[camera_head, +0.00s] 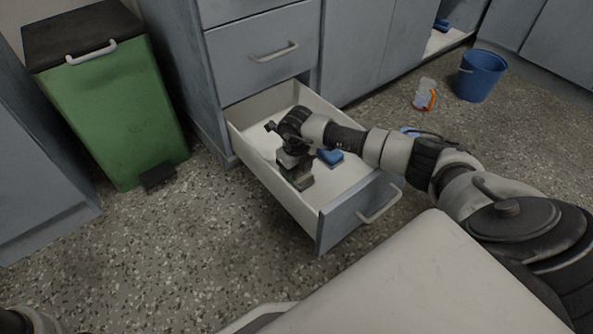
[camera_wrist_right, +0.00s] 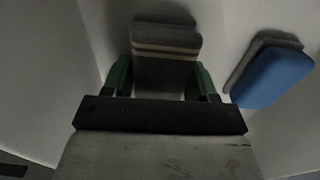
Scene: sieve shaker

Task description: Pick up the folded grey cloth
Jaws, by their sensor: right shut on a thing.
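The folded grey cloth (camera_wrist_right: 166,50) has a pale stripe and lies inside the open drawer in the right wrist view. My right gripper (camera_wrist_right: 160,80) is shut on it, with a green finger on each side of the cloth. In the head view my right arm reaches into the drawer, and the right gripper (camera_head: 296,178) points down near its front. The arm and gripper hide most of the cloth there. My left gripper is not in view.
The open drawer (camera_head: 275,197) also holds a blue sponge (camera_head: 330,156) beside the gripper, also in the right wrist view (camera_wrist_right: 275,78). A green bin (camera_head: 115,110) stands left. A blue bucket (camera_head: 481,76) and an orange-handled item (camera_head: 425,95) are on the floor at right.

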